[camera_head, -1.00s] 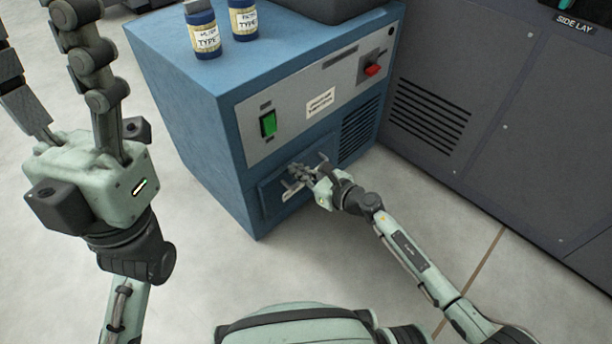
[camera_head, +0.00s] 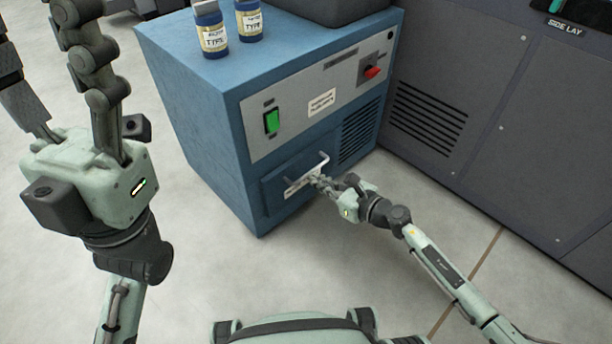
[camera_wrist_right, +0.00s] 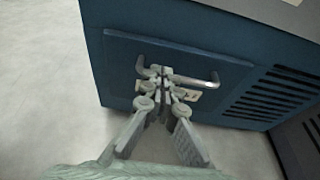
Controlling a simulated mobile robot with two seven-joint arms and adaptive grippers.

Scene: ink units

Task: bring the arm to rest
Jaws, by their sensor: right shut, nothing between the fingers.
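My right gripper (camera_head: 319,181) is shut and empty in front of the blue cabinet's lower drawer. It also shows in the right wrist view (camera_wrist_right: 158,76), its fingertips in front of the left part of the pale bar handle (camera_wrist_right: 205,83); I cannot tell whether they touch it. In the head view the handle (camera_head: 320,163) shows above and left of the gripper, partly hidden by its fingers. The drawer front (camera_head: 272,194) looks closed. My left gripper (camera_head: 45,65) is raised at the left, its fingers wide apart and empty, with tips partly outside the picture.
Two labelled bottles (camera_head: 211,32) (camera_head: 249,22) and a dark box (camera_head: 345,8) stand on the blue cabinet (camera_head: 190,100). Its front carries a green switch (camera_head: 271,121) and a red knob (camera_head: 372,72). A grey machine (camera_head: 480,110) stands close at the right. The floor in front is clear.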

